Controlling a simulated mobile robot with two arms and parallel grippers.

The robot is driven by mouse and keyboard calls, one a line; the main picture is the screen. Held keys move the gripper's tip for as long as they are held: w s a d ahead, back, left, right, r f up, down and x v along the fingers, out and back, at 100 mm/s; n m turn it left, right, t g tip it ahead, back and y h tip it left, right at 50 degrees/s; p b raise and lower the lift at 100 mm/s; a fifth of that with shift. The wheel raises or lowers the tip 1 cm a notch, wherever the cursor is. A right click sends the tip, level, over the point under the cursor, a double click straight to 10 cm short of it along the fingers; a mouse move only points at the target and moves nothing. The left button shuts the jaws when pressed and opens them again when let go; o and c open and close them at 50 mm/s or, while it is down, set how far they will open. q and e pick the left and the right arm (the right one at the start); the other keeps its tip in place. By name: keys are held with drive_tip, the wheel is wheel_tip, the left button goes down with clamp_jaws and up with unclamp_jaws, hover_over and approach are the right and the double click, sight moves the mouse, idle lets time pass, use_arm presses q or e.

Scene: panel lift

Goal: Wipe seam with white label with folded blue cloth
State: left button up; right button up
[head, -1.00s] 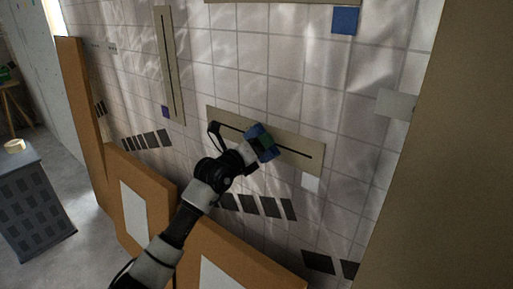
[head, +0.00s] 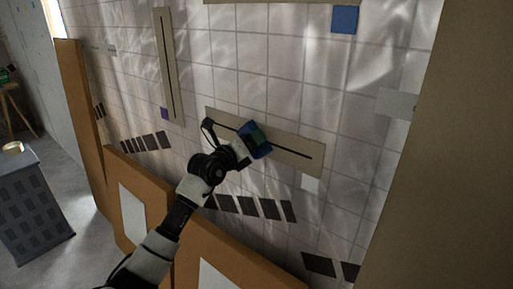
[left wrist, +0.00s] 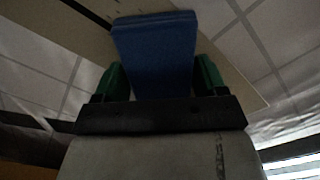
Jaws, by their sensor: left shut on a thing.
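The folded blue cloth (head: 257,147) is held in my left gripper (head: 253,142), at the middle of a beige strip with a dark seam (head: 300,154). A white label (head: 310,183) sits on the wall just below the right end of that strip. In the left wrist view the blue cloth (left wrist: 156,52) stands between the green fingers of my left gripper (left wrist: 157,80), with the strip (left wrist: 228,80) behind it. The cloth appears to lie against the strip, but I cannot tell how firmly it touches. The cloth hides part of the seam. My right gripper is not in view.
A vertical strip with a purple label (head: 164,113) is at the upper left. A blue label (head: 344,20) hangs under the top strip. Orange panels (head: 140,172) lean below the wall. A grey bin (head: 32,205) stands at left, and a tan panel (head: 450,150) fills the right.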

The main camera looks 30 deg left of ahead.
use_arm(q)
drive_tip(key=shift+w+a+b, duration=0.15)
drive_tip(key=shift+a+b, duration=0.25)
drive_tip(key=shift+a, duration=0.65)
drive_tip(key=shift+w+a+b, duration=0.1)
drive_tip(key=shift+a+b, duration=0.25)
drive_tip(key=shift+a, duration=0.7)
drive_tip(key=p, duration=0.3)
drive_tip(key=shift+a+r+p, duration=0.25)
drive_tip(key=shift+a+p, duration=0.05)
drive_tip(key=shift+p, duration=0.05)
drive_tip(key=shift+d+f+p, duration=0.15)
drive_tip(key=shift+d+p, duration=0.85)
drive_tip(key=shift+p, duration=0.4)
drive_tip(key=shift+s+d+p, duration=0.15)
drive_tip(key=shift+d+p, duration=0.7)
drive_tip(key=shift+p, duration=0.25)
drive_tip(key=shift+d+p, duration=0.3)
drive_tip(key=shift+d, duration=0.05)
